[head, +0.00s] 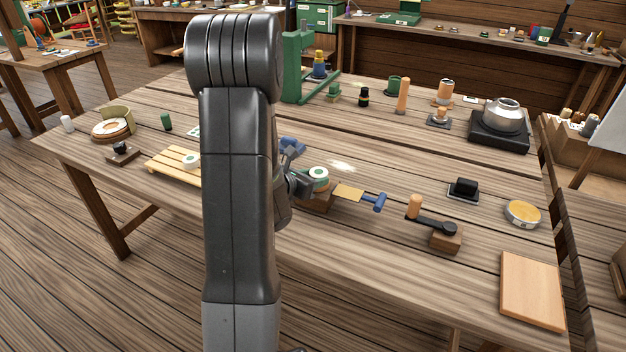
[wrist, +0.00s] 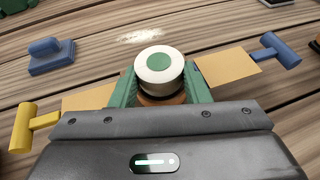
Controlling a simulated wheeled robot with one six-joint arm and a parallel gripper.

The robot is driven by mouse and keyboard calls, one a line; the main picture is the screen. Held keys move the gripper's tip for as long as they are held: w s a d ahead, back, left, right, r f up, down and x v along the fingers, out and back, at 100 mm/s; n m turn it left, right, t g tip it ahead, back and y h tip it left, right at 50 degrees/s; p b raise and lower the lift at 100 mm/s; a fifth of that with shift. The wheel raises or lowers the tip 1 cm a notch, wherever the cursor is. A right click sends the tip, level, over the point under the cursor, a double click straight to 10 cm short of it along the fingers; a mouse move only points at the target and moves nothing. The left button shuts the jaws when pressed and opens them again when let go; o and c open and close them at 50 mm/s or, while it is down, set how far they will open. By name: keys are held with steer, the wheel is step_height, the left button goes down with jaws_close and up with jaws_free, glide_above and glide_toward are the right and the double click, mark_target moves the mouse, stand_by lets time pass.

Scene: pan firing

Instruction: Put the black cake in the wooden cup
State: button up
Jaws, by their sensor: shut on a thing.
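My gripper (wrist: 160,85) has green fingers. They are shut on a white cylinder with a green disc on top (wrist: 158,64). A dark band and an orange-brown wooden part (wrist: 160,99) show just below it; I cannot tell whether these are the black cake and wooden cup. In the head view the cylinder (head: 319,173) is above a brown block (head: 317,202), with my arm covering part of the area. A separate black piece (head: 464,187) sits on a small grey plate at right. Wood-coloured upright cylinders (head: 402,96) stand farther back.
A tan plate with a blue handle (head: 375,201) lies right of the gripper. A blue tool (wrist: 51,57) and a yellow-handled tool (wrist: 27,127) are at left. Slatted wood (head: 165,165), a metal pot (head: 503,116) and a wooden board (head: 531,290) are on the table. The front middle is clear.

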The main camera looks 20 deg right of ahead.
steer(key=shift+s+a+f, duration=0.1)
steer(key=shift+s+f, duration=0.05)
steer(key=shift+f, duration=0.25)
steer(key=o, duration=1.1)
steer(key=shift+f, duration=0.2)
steer(key=shift+r, duration=0.15)
steer(key=shift+r+p, duration=0.5)
steer(key=shift+p, duration=0.4)
steer(key=v, duration=1.2)
steer(key=shift+w+r+b, duration=0.2)
steer(key=shift+r+b, duration=0.1)
steer(key=shift+b, duration=0.1)
